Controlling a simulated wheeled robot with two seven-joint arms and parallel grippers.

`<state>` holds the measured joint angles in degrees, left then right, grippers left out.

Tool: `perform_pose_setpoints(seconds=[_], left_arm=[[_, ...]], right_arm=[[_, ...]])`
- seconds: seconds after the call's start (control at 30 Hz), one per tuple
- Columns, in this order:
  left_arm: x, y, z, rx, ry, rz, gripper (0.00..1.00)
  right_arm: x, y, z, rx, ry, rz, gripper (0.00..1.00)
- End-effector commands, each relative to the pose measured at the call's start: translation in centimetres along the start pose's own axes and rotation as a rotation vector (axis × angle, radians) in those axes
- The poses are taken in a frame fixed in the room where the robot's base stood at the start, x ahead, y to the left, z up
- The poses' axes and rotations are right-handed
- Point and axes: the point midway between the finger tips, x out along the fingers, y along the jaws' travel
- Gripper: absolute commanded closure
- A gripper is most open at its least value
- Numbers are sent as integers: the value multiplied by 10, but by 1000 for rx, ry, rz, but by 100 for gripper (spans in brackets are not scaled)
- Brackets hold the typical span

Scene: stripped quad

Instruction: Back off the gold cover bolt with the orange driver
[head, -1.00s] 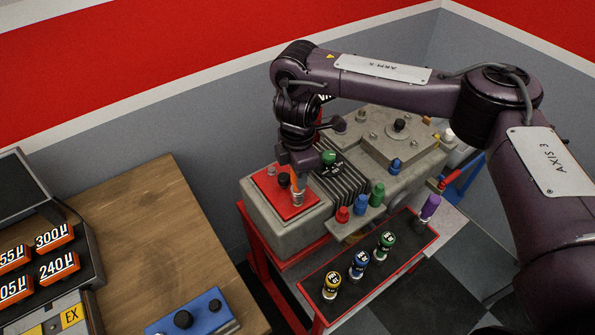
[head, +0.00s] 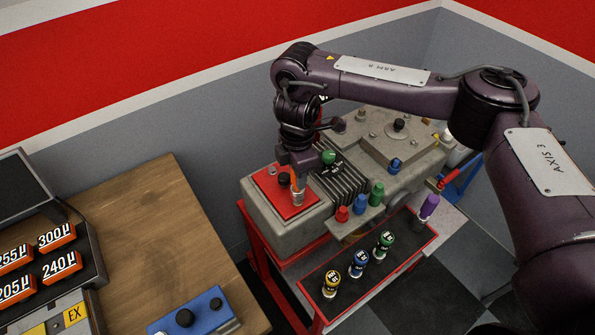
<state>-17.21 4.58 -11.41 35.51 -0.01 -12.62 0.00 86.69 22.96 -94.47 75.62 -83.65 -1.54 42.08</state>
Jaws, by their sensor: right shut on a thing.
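My right gripper (head: 298,172) points down over the red cover plate (head: 272,192) at the left end of the grey engine block. It is shut on the orange driver (head: 297,188), which stands upright with its lower end at the plate's right side. The gold cover bolt cannot be made out; the driver and gripper may hide it. My left gripper is not in view.
A red-edged tray (head: 401,268) with yellow, blue and green sockets stands in front of the block. A wooden bench (head: 130,235) with a case of orange blocks (head: 55,237) is at left.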

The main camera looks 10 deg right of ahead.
Motion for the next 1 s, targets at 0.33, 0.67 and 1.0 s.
perform_pose_setpoints(seconds=[0.33, 0.67, 1.0], left_arm=[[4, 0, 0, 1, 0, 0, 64], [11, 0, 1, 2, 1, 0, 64], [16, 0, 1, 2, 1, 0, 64]], right_arm=[[6, 0, 0, 0, 0, 0, 98], [18, 0, 0, 0, 1, 0, 98], [26, 0, 0, -6, 1, 0, 98]])
